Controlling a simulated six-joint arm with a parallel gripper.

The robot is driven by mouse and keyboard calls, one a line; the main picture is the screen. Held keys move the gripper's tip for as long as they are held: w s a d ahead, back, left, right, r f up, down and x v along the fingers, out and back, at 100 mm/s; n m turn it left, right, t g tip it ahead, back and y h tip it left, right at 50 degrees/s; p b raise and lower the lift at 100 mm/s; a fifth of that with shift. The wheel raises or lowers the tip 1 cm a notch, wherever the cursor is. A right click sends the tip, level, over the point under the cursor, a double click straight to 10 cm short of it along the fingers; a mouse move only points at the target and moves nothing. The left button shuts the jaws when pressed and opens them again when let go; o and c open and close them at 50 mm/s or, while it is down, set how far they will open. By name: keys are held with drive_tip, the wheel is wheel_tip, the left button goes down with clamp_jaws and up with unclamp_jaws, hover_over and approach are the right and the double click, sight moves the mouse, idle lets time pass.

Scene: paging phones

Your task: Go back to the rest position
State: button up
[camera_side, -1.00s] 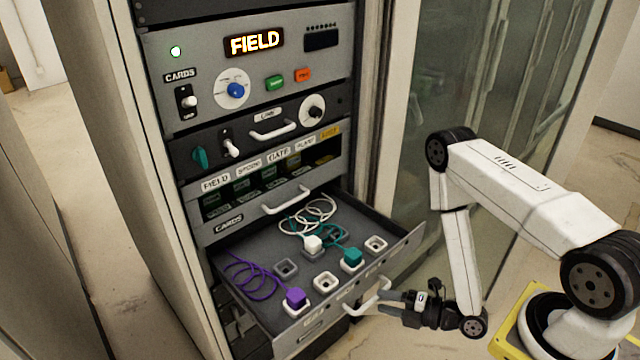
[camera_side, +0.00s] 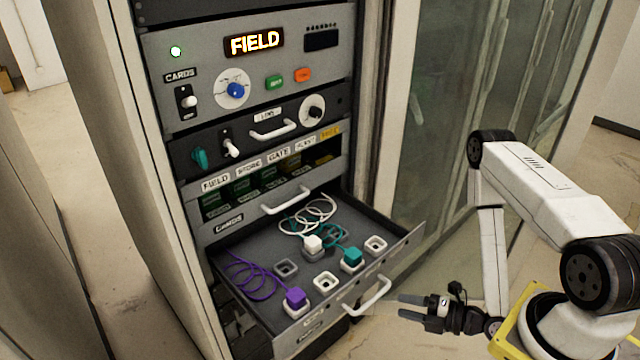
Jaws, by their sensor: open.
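My gripper (camera_side: 405,306) is at the lower right, open and empty. Its two fingers point left toward the white handle (camera_side: 367,296) of the lower drawer. There is a gap between the fingertips and the handle. The drawer (camera_side: 405,243) is pulled out of the rack. In it lie a purple plug (camera_side: 295,297) with a coiled purple cord, a white plug (camera_side: 313,243) with a white cord and a teal plug (camera_side: 352,256) with a teal cord.
Empty sockets (camera_side: 325,281) show in the drawer floor. Above is a card row (camera_side: 245,187) with labels, and a panel with a lit FIELD display (camera_side: 254,41). A glass-doored cabinet (camera_side: 440,110) stands behind my arm. A yellow base plate is under my arm.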

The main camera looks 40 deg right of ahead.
idle(0.3)
wheel_tip(320, 180, down, 5)
drive_tip(key=w+g+h, duration=0.3)
drive_tip(key=g, duration=0.6)
wheel_tip(320, 180, up, 24)
drive_tip(key=m+g+h, duration=0.3)
drive_tip(key=m, duration=1.8)
drive_tip(key=shift+w+m, duration=0.2)
drive_tip(key=shift+m, duration=0.2)
